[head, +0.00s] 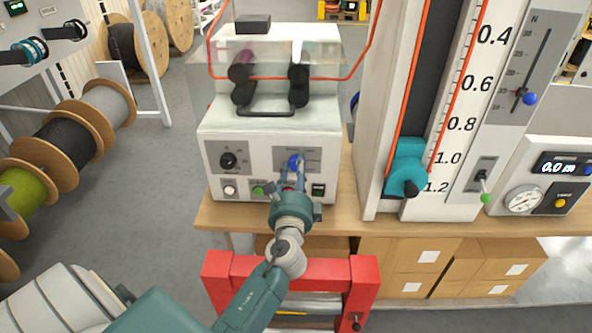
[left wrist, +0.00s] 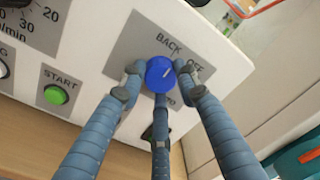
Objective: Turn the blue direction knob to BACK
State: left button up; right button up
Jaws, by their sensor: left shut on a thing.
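The blue direction knob (head: 294,161) is on the front panel of the white machine (head: 270,128). In the left wrist view the knob (left wrist: 160,74) sits below the printed words BACK (left wrist: 168,42) and OFF (left wrist: 195,66). A short white mark on it slants up and right, towards the gap between these words. My left gripper (head: 293,174) reaches the knob from the front. Its fingers are shut on the knob, one on each side and one below. The lower label is partly hidden by the fingers. My right gripper is not in view.
A green START button (left wrist: 56,94) and a black dial (head: 228,160) are left of the knob, and a black switch (head: 318,190) is right. The tall measuring column (head: 455,110) stands close on the right. A red frame (head: 365,275) is below the wooden bench (head: 345,218).

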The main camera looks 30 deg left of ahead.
pick_arm(q)
jog(key=shift+r, duration=0.1)
jog(key=o, duration=1.2)
jog(key=shift+c, duration=0.2)
jog(key=shift+s, duration=0.1)
jog(key=v, duration=1.2)
jog(key=shift+a, duration=0.1)
